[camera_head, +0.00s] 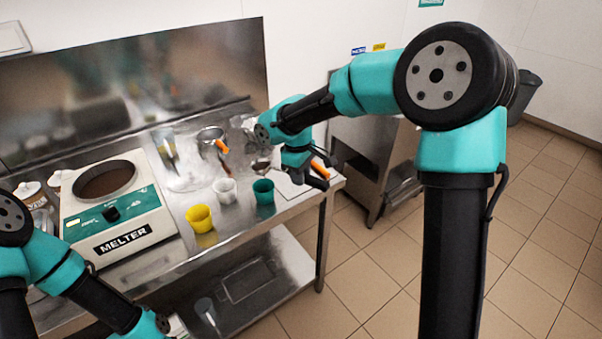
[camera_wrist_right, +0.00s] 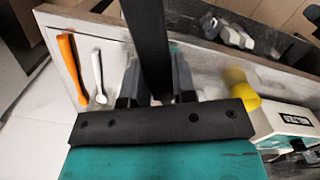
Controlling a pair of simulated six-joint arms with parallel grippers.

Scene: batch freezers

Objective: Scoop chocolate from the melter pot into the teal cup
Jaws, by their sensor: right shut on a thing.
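The white melter (camera_head: 105,205) stands on the left of the steel table; its round pot opening (camera_head: 105,180) looks dark brown inside. The teal cup (camera_head: 263,191) stands upright near the table's front edge, right of the white cup (camera_head: 225,190). My right gripper (camera_head: 318,178) is right of the teal cup, above the table's right end. It is shut on a dark bar (camera_wrist_right: 146,40), which looks like a scoop's handle; a small metal bowl (camera_head: 261,167) shows behind the teal cup, its link to the bar unclear. My left arm shows at lower left, its gripper out of frame.
A yellow cup (camera_head: 200,218) stands between the melter and the white cup; it also shows in the right wrist view (camera_wrist_right: 238,83). A metal pan (camera_head: 210,134) with an orange handle is behind. An orange-handled tool (camera_wrist_right: 70,65) and a white spatula (camera_wrist_right: 98,75) lie at the table's end.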

